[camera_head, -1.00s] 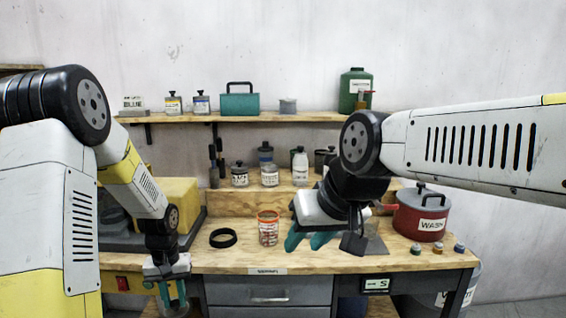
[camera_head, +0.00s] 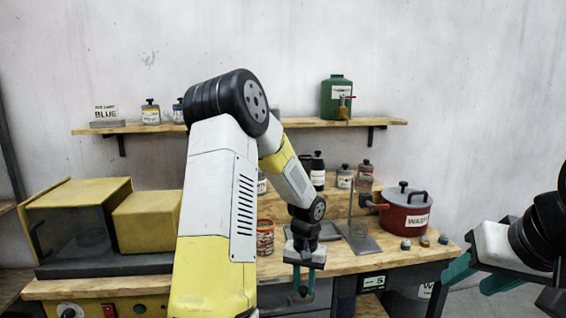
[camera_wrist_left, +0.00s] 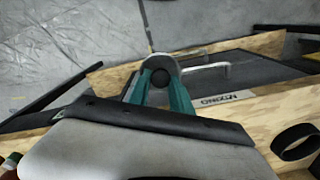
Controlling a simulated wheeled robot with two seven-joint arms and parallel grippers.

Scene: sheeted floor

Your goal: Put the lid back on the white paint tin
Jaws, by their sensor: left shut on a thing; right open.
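My left gripper (camera_head: 304,284) is low in front of the bench, near the drawers. In the left wrist view its teal fingers (camera_wrist_left: 162,88) are shut on a small grey round piece (camera_wrist_left: 158,70) with a dark centre. I cannot tell whether this is the lid. My right gripper (camera_head: 478,279) is open and empty, off the bench's right front. A container with a white, partly cut-off label (camera_head: 425,290) stands under the bench's right end. I cannot make out a tin clearly marked white; my left arm hides part of the bench.
A yellow cabinet (camera_head: 80,190) is at left. A black ring (camera_wrist_left: 295,142) lies on the bench. A drawer handle (camera_wrist_left: 207,67) sticks out.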

